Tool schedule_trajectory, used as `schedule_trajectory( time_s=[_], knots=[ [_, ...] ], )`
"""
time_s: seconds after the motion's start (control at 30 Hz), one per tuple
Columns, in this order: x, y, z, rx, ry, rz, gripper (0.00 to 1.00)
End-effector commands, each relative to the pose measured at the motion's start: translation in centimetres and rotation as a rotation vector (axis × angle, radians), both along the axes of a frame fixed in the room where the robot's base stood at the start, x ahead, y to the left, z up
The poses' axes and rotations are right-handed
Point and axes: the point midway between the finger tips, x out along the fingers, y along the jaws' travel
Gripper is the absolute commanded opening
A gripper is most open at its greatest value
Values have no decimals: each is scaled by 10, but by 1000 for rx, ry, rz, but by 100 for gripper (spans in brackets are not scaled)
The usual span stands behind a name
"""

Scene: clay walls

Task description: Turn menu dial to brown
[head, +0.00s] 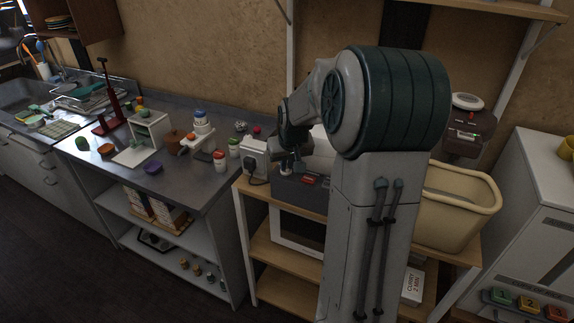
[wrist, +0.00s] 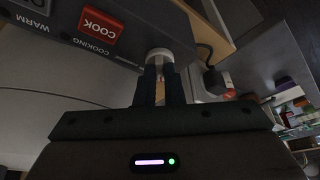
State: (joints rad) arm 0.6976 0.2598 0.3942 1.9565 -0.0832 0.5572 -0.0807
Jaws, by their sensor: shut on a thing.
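A cooker with a dark control panel (head: 302,188) stands on the wooden shelf, partly hidden by my arm. In the wrist view its panel (wrist: 130,48) shows a red COOK button (wrist: 98,27) and the words COOKING and WARM. The pale round dial (wrist: 158,55) sticks out at one end of the panel. My gripper (wrist: 161,75) is shut on the dial, a finger on each side of it. In the head view my gripper (head: 291,166) is at the panel's left end. The dial's pointer and setting marks cannot be read.
A white socket box (head: 254,158) with a black plug and cord is just left of the cooker. A cream bin (head: 456,207) stands to the right. The metal counter (head: 185,182) at left holds several small jars and other objects.

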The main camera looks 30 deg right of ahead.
Motion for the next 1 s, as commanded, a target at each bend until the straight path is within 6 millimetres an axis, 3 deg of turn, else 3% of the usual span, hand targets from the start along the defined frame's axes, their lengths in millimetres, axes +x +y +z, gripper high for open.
schedule_trajectory(
  time_s=[0.7, 1.0],
  knots=[
    [4, 5, -2, -3, -4, -544, 0],
    [4, 5, 0, -3, -3, -679, 0]
  ],
)
